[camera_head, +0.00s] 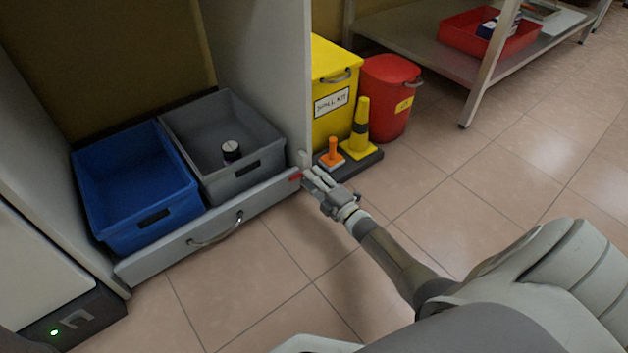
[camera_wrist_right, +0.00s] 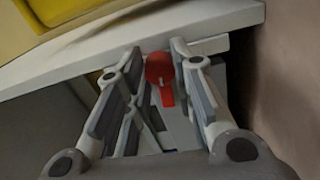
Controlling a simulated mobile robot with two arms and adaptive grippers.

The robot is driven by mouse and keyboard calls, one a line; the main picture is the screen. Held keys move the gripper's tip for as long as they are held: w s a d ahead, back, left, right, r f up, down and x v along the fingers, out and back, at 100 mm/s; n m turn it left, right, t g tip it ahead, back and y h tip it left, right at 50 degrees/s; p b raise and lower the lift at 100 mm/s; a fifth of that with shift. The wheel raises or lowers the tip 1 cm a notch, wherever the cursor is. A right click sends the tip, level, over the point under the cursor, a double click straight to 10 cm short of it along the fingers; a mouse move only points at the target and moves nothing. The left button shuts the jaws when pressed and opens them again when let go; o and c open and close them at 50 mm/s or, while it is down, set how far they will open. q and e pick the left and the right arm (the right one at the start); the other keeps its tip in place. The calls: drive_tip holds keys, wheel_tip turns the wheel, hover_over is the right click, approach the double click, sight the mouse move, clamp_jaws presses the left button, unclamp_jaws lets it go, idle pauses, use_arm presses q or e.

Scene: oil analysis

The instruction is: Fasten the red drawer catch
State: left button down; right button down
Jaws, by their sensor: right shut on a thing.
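The red drawer catch (camera_head: 296,177) is at the right end of the pale drawer front (camera_head: 165,250), beside the cabinet's side panel. In the right wrist view the red catch (camera_wrist_right: 161,76) has a round head and a tab pointing down the picture. My right gripper (camera_head: 308,177) reaches it from the right; in the right wrist view its fingers (camera_wrist_right: 158,62) lie on both sides of the catch, shut on it. The drawer front appears about level with the side panel's front edge. Whether the catch is engaged cannot be told. My left gripper is not in view.
A yellow spill-kit box (camera_head: 335,90), red bucket (camera_head: 387,97) and yellow-and-orange pieces stand right of the cabinet. Tiled floor in front is clear.

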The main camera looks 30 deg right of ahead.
drive_tip(key=shift+n, duration=0.7)
drive_tip(key=shift+d, duration=0.1)
drive_tip(key=c, duration=1.2)
unclamp_jaws()
drive_tip(key=shift+s, duration=0.1)
drive_tip(key=s, duration=0.8)
drive_tip(key=s+d, duration=0.1)
drive_tip(key=s, duration=0.3)
drive_tip(key=shift+f, duration=0.25)
